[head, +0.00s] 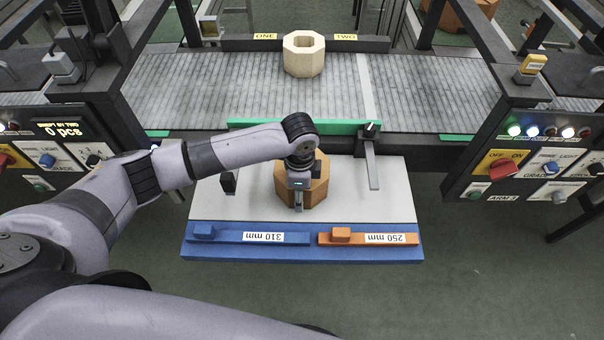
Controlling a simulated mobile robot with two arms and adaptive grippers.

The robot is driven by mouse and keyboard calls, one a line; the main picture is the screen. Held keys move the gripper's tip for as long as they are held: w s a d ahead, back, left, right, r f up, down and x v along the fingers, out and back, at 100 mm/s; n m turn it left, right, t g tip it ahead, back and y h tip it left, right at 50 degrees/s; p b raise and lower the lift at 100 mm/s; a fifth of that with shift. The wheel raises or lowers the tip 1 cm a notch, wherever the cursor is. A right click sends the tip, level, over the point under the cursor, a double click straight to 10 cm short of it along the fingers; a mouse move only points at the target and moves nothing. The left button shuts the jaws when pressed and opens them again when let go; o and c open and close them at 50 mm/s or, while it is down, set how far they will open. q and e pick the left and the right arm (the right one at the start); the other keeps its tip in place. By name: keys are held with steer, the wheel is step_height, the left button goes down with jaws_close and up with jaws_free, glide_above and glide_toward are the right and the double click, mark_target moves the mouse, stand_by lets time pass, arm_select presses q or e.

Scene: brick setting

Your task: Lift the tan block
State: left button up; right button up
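A tan-brown, many-sided block (318,189) sits on the light grey plate of the work table in the head view. My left arm reaches in from the left, and my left gripper (299,197) points down over this block and covers much of it. A narrow fingertip shows in front of the block's near side. The other finger is hidden, so I cannot tell whether the gripper is open or shut, or touching the block. A paler, cream block (304,62) with an opening in its top stands on the conveyor. My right gripper is not in view.
The grey roller conveyor (210,95) runs behind the table plate (385,205). A dark post (229,182) and a metal bar (372,165) stand on either side of the tan-brown block. Blue and orange gauge bars (262,238) lie along the front edge. Control panels flank the table.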

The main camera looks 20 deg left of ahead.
arm_select(q)
steer(key=shift+f, duration=0.1)
jaws_close()
stand_by(0.7)
stand_by(0.3)
steer(key=shift+w, duration=0.2)
